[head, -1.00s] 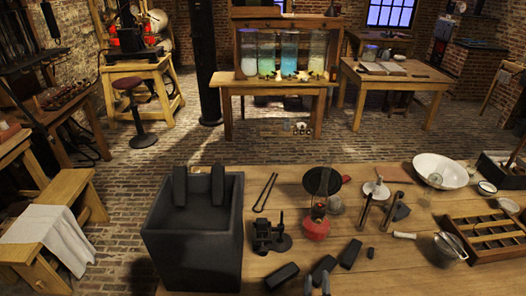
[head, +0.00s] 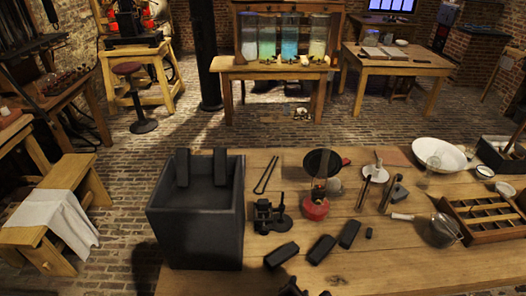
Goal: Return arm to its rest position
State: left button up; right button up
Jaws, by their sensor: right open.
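My right gripper (head: 308,291) shows only at the bottom edge of the head view, low in the middle. Its dark fingertips are spread apart with nothing visible between them, so it is open. Most of it and its arm are cut off by the frame edge. It is on the near side of the black blocks, the closest being a block (head: 281,255) lying on the wooden table (head: 400,262). My left gripper is not in view.
A black open box (head: 195,235) with two upright dark plates stands at the left. More black blocks (head: 321,249), a red lamp (head: 315,209), a saucepan (head: 441,231) and a wooden rack (head: 490,220) share the table. The near right part of the table is clear.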

jog(key=s+d+r+m+g+y, duration=0.1)
jog(key=s+d+r+m+g, duration=0.25)
jog(key=s+r+m, duration=0.55)
jog(key=s+d+r+m+g+y, duration=0.25)
jog(key=s+d+r+m, duration=0.3)
jog(key=r+m, duration=0.7)
notch_tip(320, 180, down, 35)
jog(key=s+m+g+b, duration=0.1)
jog(key=m+g+b, duration=0.1)
jog(key=b, duration=0.3)
jog(key=s+d+f+b, duration=0.1)
jog(key=s+f+b, duration=0.1)
jog(key=s+f, duration=0.8)
jog(key=s+d+f+g+h+b, duration=0.1)
jog(key=s+d+f+b, duration=0.1)
jog(key=s+f, duration=0.8)
notch_tip(320, 180, down, 4)
jog(key=shift+s+d+f+n, duration=0.2)
jog(key=shift+s+d+n, duration=0.05)
jog(key=shift+s+n, duration=0.1)
